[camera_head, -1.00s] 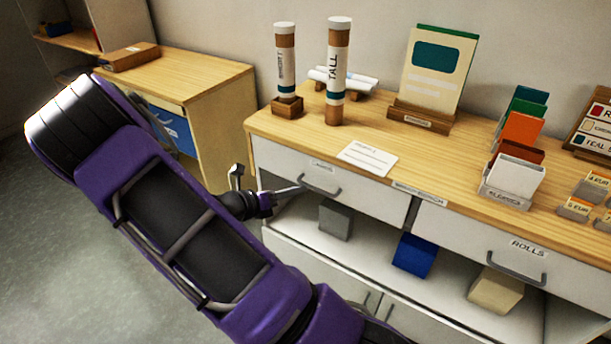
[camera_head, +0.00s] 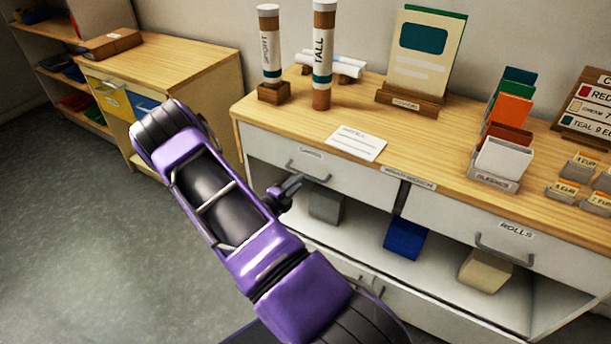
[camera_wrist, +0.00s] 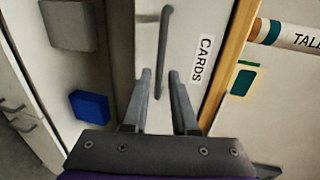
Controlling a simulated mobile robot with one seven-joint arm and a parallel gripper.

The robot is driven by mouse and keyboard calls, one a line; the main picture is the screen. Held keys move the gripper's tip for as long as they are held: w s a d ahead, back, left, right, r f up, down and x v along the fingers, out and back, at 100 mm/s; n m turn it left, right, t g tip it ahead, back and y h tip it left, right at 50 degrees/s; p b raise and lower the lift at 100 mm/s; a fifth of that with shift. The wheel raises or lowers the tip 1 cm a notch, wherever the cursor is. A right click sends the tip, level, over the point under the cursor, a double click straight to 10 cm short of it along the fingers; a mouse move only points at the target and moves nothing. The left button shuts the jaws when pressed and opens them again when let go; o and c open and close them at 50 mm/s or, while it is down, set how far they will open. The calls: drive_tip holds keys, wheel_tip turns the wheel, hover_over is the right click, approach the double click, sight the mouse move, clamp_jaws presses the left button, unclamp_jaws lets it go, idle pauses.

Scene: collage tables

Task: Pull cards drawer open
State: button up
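The cards drawer (camera_head: 352,183) is the white left drawer of the wooden-topped counter, and its front looks flush. Its dark bar handle (camera_head: 307,173) is under a small label; the wrist view shows the handle (camera_wrist: 163,45) and the label "CARDS" (camera_wrist: 201,60) on the drawer front (camera_wrist: 185,28). My gripper (camera_head: 294,184) is just in front of the handle in the head view. In the wrist view my gripper (camera_wrist: 159,73) is open, with its fingers apart on either side of the handle's near end. Contact cannot be told.
Below the drawer is an open shelf with a grey block (camera_head: 325,205), a blue block (camera_head: 405,238) and a beige block (camera_head: 484,271). The rolls drawer (camera_head: 465,232) is at right. Tubes, a card and a sign stand on the counter (camera_head: 300,120). Floor (camera_head: 80,220) is clear at left.

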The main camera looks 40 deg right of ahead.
sight(306, 175)
drive_tip(key=x, duration=0.6)
drive_tip(key=shift+c, duration=0.4)
clamp_jaws()
idle(1.0)
